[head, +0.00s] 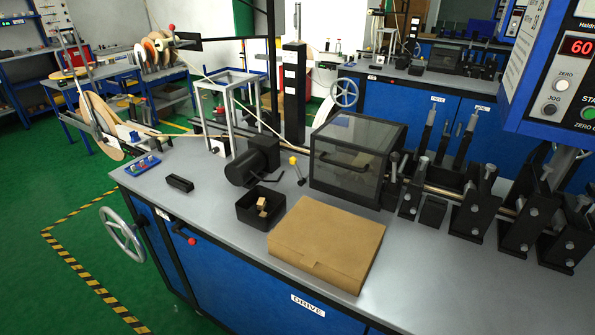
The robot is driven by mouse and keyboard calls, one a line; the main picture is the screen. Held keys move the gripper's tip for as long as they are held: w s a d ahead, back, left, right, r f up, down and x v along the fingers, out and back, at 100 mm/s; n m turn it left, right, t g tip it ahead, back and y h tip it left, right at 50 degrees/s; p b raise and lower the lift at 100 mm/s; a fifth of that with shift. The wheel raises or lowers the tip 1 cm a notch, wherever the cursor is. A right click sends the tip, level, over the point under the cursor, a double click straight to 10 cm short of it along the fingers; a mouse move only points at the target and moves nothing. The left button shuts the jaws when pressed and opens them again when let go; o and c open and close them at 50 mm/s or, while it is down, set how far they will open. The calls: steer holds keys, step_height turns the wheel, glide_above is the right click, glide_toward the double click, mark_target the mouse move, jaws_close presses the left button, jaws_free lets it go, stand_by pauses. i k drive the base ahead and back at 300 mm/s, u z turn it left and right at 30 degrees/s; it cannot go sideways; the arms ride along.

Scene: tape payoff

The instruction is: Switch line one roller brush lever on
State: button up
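A small lever with a yellow top (294,162) stands on the grey bench top, left of a dark see-through box (352,160). It leans slightly. A black lever with a red knob (191,240) sticks out from the front of the blue bench. No label on either lever can be read, so I cannot tell which is the roller brush lever. My gripper is not in view.
A cardboard box (327,240), a black bin (250,216) with small pieces, and a black motor (247,166) sit on the bench (215,220). Black roller stands (475,215) fill the right. A handwheel (123,234) juts out left. A control panel (560,70) hangs upper right. Green floor is clear at left.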

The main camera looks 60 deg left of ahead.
mark_target(293, 159)
steer(key=u, duration=3.5)
steer(key=i, duration=0.35)
steer(key=z, duration=1.25)
